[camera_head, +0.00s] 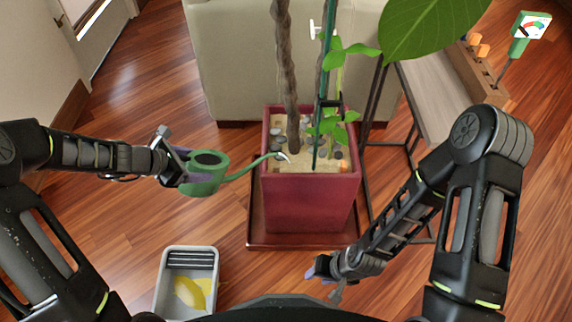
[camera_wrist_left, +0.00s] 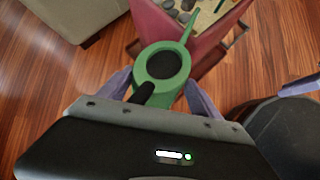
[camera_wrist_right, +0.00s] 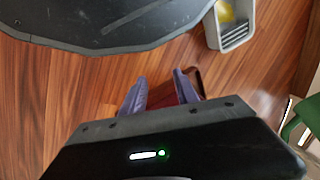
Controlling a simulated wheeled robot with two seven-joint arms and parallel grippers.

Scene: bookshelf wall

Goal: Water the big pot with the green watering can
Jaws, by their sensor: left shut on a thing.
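The green watering can (camera_head: 204,176) is held at the left of the big pot, with its spout reaching right to the pot's rim. My left gripper (camera_head: 178,170) is shut on it; it also shows in the left wrist view (camera_wrist_left: 162,66), between the purple fingers (camera_wrist_left: 160,92). The big pot (camera_head: 310,203) is dark red and square, filled with sand and pebbles, with a trunk and green stems. The spout tip is over the sand near its left edge. My right gripper (camera_head: 325,270) hangs low in front of the pot; its fingers (camera_wrist_right: 160,92) are apart and empty in the right wrist view.
The pot stands on a dark red tray (camera_head: 290,241). A grey bin (camera_head: 160,285) with yellow contents is on the floor at front left. A beige sofa (camera_head: 235,65) is behind. A side table (camera_head: 435,95) with a wooden rack stands right. A moisture meter (camera_head: 531,26) is upper right.

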